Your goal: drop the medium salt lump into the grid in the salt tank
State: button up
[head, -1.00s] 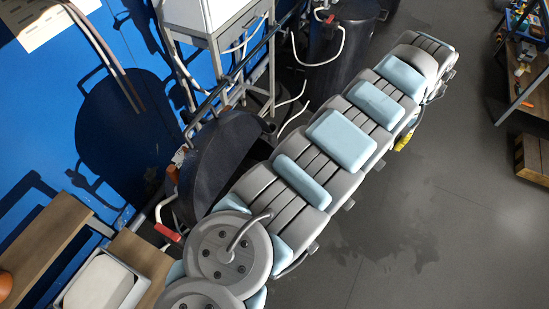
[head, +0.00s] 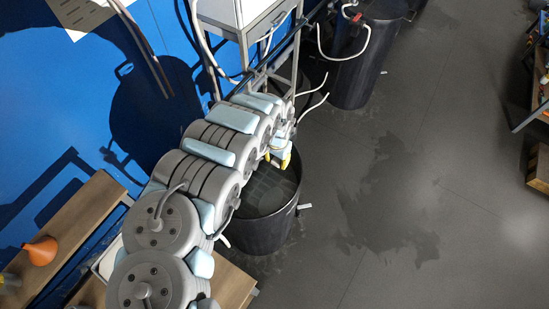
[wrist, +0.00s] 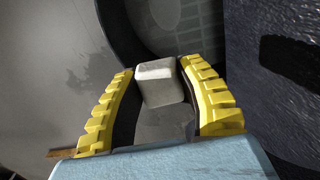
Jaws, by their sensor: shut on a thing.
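My gripper (wrist: 163,72) is shut on the medium salt lump (wrist: 158,88), a pale grey block held between the yellow ribbed fingers in the wrist view. In the head view my gripper (head: 279,158) is over the back part of the black round salt tank (head: 262,234), near its rim. The lump cannot be made out there. The grid (head: 268,188) shows inside the tank opening. Part of the grid also shows in the wrist view (wrist: 188,18), beyond the lump and apart from it. My arm hides the tank's left rim.
A metal stand (head: 244,62) is close behind the tank, by the blue wall. Another dark tank (head: 362,68) with white hoses stands at the back. A wooden bench (head: 72,236) with an orange funnel (head: 41,250) is at left.

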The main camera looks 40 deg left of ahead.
jog(key=shift+s+a+f, duration=0.2)
jog(key=shift+s+f, duration=0.15)
jog(key=shift+s, duration=0.15)
notch_tip(320, 180, down, 6)
jog(key=b, duration=0.5)
jog(key=shift+r, duration=0.1)
jog(key=o, duration=0.9)
jog(key=shift+r, duration=0.15)
